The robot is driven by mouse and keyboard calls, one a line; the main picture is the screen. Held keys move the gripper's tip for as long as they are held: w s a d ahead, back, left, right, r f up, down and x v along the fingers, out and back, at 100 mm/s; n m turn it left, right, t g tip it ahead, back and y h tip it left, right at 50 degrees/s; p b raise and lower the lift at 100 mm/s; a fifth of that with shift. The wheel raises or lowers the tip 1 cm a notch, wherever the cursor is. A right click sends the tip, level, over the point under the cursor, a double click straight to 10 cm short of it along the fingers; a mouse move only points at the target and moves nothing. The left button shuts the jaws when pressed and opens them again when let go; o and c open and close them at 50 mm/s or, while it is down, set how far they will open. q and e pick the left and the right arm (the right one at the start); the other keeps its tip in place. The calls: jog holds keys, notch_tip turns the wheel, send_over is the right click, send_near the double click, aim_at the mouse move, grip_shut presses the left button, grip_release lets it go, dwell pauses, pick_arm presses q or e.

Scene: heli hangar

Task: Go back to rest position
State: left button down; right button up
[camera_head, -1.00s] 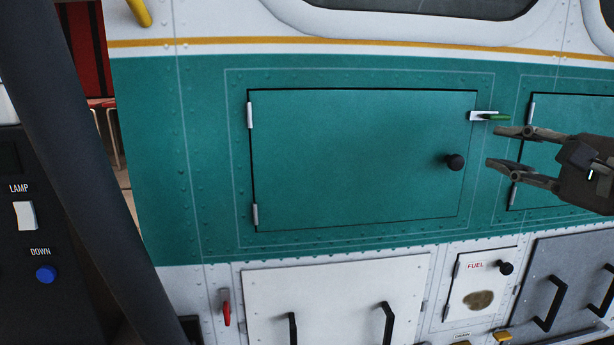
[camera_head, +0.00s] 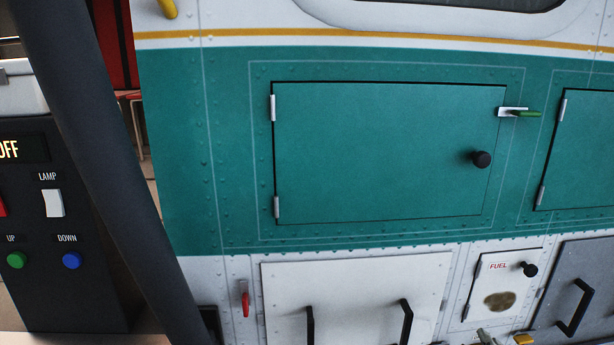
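The teal hatch door (camera_head: 385,150) on the helicopter's side lies flush in its frame and looks closed. Its black knob (camera_head: 481,159) is at the right. No gripper is near the door. A small grey shape (camera_head: 487,337) at the bottom edge, below the fuel panel, may be a fingertip of my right gripper; the rest is cut off. My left gripper is not in view.
A black control box (camera_head: 60,270) with LAMP, UP and DOWN controls stands at the left. Below the hatch are a white panel (camera_head: 355,280) with black handles, a FUEL panel (camera_head: 505,275) and a red lever (camera_head: 245,304). The space before the hatch is clear.

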jog(key=s+a+f+m+g+y, duration=0.25)
jog(key=s+a+f+g, duration=0.3)
jog(key=s+f, duration=0.55)
jog(key=s+a+f+m+g+y, duration=0.2)
jog(key=s+a+f+m+g, duration=0.25)
jog(key=s+f+g, duration=0.45)
jog(key=s+f+t, duration=0.2)
jog(key=s+f, duration=0.1)
jog(key=f, duration=2.5)
jog(key=s+d+f+n+g, duration=0.1)
jog(key=s+d+f, duration=0.2)
jog(key=s+f, duration=1.2)
jog(key=shift+s+f+g, duration=0.2)
jog(key=shift+s+g, duration=0.15)
jog(key=shift+s, duration=0.5)
